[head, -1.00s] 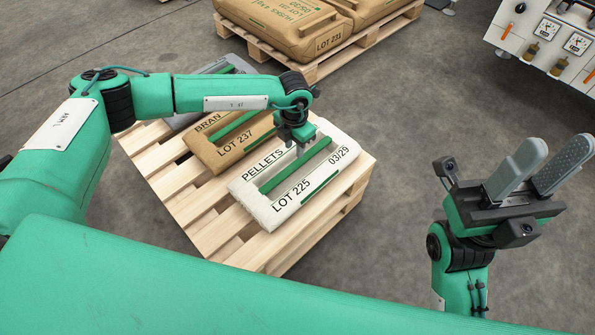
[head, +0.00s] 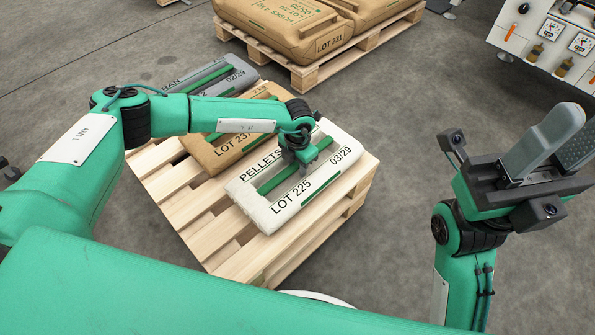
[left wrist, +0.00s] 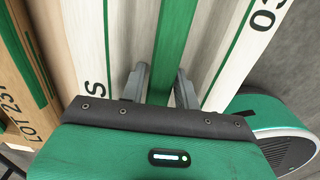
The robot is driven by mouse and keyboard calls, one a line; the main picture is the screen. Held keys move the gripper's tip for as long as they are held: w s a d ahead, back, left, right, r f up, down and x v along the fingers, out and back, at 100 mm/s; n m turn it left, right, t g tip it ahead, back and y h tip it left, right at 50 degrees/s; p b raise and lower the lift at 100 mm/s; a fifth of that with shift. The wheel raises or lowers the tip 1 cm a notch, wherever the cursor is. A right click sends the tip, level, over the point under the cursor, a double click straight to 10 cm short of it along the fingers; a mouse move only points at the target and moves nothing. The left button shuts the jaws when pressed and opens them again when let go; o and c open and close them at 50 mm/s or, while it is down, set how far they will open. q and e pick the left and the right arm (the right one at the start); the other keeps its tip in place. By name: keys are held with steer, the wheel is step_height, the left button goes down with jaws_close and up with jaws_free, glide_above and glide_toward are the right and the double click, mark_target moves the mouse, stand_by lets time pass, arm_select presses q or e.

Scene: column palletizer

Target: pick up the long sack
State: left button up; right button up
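A white sack (head: 262,212) marked PELLETS, LOT 225 lies flat on the near end of a wooden pallet (head: 190,205), with a green bar (head: 268,186) running along its middle. My left gripper (head: 302,160) points down over the middle of this sack. In the left wrist view its two fingers (left wrist: 160,82) are apart, one to each side of the green bar (left wrist: 172,35); whether they touch it I cannot tell. The white sack (left wrist: 238,58) fills much of that view. My right gripper (head: 566,145) is raised at the right, fingers apart and empty.
A brown sack (head: 208,157), LOT 237, lies beside the white one, and a grey sack (head: 240,85) lies beyond it, partly behind my left arm. Another pallet (head: 303,76) with brown sacks stands behind. A gauge panel (head: 552,45) stands at the upper right.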

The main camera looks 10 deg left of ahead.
arm_select(q)
jaws_close()
stand_by(1.3)
steer(key=shift+w+r, duration=0.15)
steer(key=shift+r, duration=0.05)
